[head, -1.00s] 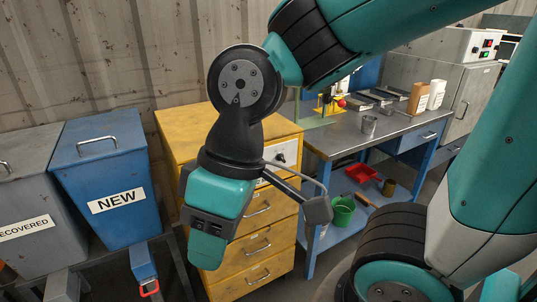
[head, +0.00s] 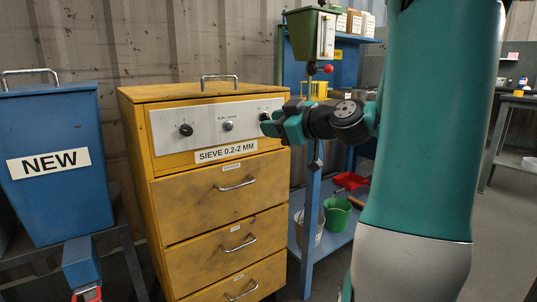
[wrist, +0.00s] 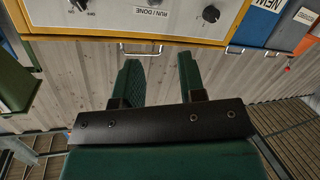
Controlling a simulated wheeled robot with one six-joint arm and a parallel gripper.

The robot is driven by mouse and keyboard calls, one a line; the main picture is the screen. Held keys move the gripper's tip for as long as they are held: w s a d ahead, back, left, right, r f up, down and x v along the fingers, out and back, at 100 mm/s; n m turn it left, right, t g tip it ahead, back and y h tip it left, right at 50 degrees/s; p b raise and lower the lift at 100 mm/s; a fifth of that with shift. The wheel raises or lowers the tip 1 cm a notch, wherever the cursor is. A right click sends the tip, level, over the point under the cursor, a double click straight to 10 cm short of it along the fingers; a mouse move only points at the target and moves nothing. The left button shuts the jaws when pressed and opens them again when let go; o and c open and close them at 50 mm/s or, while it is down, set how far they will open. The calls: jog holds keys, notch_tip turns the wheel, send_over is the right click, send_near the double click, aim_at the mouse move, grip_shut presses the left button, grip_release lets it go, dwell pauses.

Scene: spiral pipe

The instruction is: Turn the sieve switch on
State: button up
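The yellow sieve cabinet (head: 222,195) stands in the middle of the head view, labelled "SIEVE 0.2-2 MM". Its pale control panel (head: 205,122) has a dark knob (head: 186,130) at left, a small round indicator (head: 228,125) in the middle and a dark knob (head: 265,116) at right. My gripper (head: 274,124) is at the panel's right end, close to the right knob; contact cannot be told. In the wrist view, my gripper (wrist: 157,60) is open and empty. The switch knob marked ON and OFF (wrist: 79,5) is at the upper left there, beyond the fingers.
A blue bin (head: 52,165) labelled "NEW" stands left of the cabinet. A blue workbench with a green hopper (head: 308,35) stands to the right. A red tray (head: 350,181) and a green bucket (head: 337,217) sit on its lower shelf. Corrugated wall is behind.

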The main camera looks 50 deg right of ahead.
jog(key=s+d+f+m+t+h+b, duration=0.1)
jog(key=s+d+f+h+b, duration=0.25)
jog(key=d, duration=0.45)
jog(key=h+p, duration=0.1)
jog(key=p, duration=0.2)
send_near(269, 118)
jog(key=x, duration=1)
jog(key=shift+a, duration=0.1)
jog(key=c, duration=0.6)
